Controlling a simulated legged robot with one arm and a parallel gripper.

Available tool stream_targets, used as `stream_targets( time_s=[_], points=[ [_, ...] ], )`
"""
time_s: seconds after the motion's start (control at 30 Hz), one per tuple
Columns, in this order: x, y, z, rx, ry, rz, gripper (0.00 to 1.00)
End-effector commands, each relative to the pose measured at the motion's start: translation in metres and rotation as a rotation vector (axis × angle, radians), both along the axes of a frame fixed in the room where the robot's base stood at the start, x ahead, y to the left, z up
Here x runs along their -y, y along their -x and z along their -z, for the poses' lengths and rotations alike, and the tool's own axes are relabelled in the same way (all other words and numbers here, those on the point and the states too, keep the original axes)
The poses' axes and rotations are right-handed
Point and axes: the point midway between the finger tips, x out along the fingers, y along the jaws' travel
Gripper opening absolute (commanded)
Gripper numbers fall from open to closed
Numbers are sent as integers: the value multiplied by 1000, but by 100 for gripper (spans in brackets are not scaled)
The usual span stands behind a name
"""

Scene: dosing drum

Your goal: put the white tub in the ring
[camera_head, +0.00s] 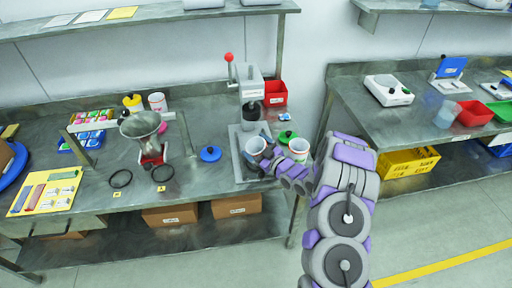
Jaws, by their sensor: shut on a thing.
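My gripper (266,157) is at the end of my arm, over the right part of the left bench. It is shut on a white tub (254,146) with an open top, seen beside its dark fingers; the fingers hide part of the tub. Another white tub (299,145) with a reddish mark stands just right of the gripper, partly behind my arm. Two black rings lie flat near the bench's front edge: a left ring (120,178) and a right ring (163,173). Both look empty and are well left of my gripper.
A funnel on a red base (150,157) stands behind the rings. A blue lid (210,154) lies between the rings and the press with a red knob (246,90). A yellow board (47,190) is at far left. A white-and-red container (158,102) stands at the back.

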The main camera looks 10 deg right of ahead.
Motion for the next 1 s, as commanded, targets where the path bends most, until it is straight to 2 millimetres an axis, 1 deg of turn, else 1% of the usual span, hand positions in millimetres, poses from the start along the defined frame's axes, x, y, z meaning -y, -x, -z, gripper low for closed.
stream_targets(
  time_s=[0.1,0.13,0.17,0.53,0.6,0.77,1.0],
  points=[
    [0,0,4,0,0,0,60],
    [0,0,4,0,0,0,96],
    [0,0,3,0,0,0,99],
    [0,0,4,-1,0,1,100],
    [3,1,4,-2,-1,3,100],
    [17,23,1,-2,-1,6,100],
    [35,58,3,-4,-1,3,100]
  ],
)
